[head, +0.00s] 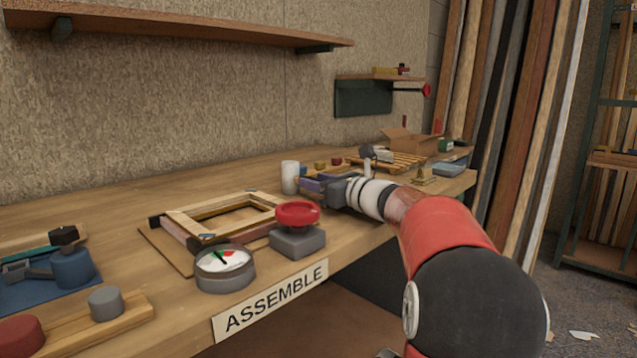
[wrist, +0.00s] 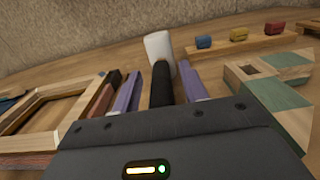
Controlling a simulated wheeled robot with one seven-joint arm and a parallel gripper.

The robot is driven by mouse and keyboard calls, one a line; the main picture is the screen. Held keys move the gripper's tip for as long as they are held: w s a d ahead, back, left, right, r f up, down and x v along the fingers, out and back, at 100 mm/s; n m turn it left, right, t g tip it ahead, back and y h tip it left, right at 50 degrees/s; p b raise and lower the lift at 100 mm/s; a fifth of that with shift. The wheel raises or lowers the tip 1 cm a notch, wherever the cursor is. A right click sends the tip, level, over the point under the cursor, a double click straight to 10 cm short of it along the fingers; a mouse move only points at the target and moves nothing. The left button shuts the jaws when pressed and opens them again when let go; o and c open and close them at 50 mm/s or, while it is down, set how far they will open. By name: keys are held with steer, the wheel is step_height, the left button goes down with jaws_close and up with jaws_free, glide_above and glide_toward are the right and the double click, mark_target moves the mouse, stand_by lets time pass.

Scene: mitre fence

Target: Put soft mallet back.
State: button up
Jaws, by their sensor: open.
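The soft mallet has a white head (wrist: 159,45) and a black handle (wrist: 161,88) in the wrist view. Its white head also shows in the head view (head: 290,177), on the bench just left of my gripper (head: 312,186). In the wrist view the two purple fingers of my gripper (wrist: 160,74) stand apart, one on each side of the black handle. A gap shows between the handle and each finger, so my gripper is open around it. The near end of the handle is hidden behind the gripper body.
A wooden frame (head: 179,221) lies left of my gripper. A red-knobbed grey block (head: 298,242) and a round dial gauge (head: 224,272) stand at the bench's front edge. A wooden strip with coloured blocks (wrist: 238,46) and a green-and-wood piece (wrist: 285,103) are close on the right.

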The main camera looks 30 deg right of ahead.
steer(key=b+v, duration=0.1)
steer(key=v, duration=1.1)
